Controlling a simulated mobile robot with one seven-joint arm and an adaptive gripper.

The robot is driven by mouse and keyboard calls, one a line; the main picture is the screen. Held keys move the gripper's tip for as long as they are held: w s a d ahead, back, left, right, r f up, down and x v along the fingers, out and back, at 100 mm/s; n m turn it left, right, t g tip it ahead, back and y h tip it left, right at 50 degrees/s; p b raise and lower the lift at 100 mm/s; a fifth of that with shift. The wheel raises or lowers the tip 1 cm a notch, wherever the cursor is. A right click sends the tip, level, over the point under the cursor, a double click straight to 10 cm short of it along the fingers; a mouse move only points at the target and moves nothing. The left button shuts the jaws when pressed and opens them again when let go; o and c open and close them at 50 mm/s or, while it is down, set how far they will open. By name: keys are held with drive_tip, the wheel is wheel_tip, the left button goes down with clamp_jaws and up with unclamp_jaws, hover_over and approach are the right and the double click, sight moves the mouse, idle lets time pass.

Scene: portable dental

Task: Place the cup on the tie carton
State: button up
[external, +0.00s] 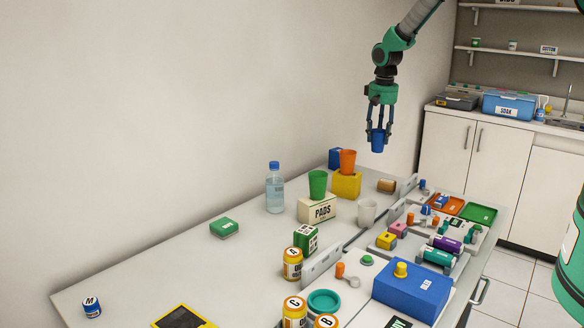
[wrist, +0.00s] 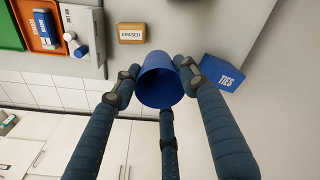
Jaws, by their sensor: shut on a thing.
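My gripper (external: 378,133) is shut on a blue cup (external: 377,145) and holds it in the air above the far end of the table. In the wrist view the blue cup (wrist: 160,84) sits between the fingers of my gripper (wrist: 157,82). The tie carton (wrist: 224,72) is a blue box marked TIES, to the right of the cup in the wrist view. In the external view the tie carton (external: 335,158) stands at the back of the table, to the left of and below the cup, partly hidden behind an orange cup.
An orange cup (external: 347,161) stands on a yellow box (external: 346,185), close to the tie carton. A green cup (external: 318,183) stands on the PADS box (external: 317,210). An eraser box (wrist: 131,33) lies nearby. A white cup (external: 367,211) and a bottle (external: 274,188) stand on the table.

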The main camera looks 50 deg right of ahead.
idle(0.4)
drive_tip(key=w+d, duration=0.2)
drive_tip(key=w, duration=0.5)
drive_tip(key=w+d+f+p, duration=0.1)
drive_tip(key=w+d, duration=0.1)
drive_tip(key=w, duration=0.6)
drive_tip(key=shift+w+d+f, duration=0.15)
drive_tip(key=shift+d+f, duration=0.15)
drive_tip(key=shift+d, duration=0.05)
drive_tip(key=shift+f, duration=1.75)
drive_tip(key=shift+f, duration=0.1)
drive_tip(key=o, duration=0.8)
drive_tip(key=shift+o, duration=0.2)
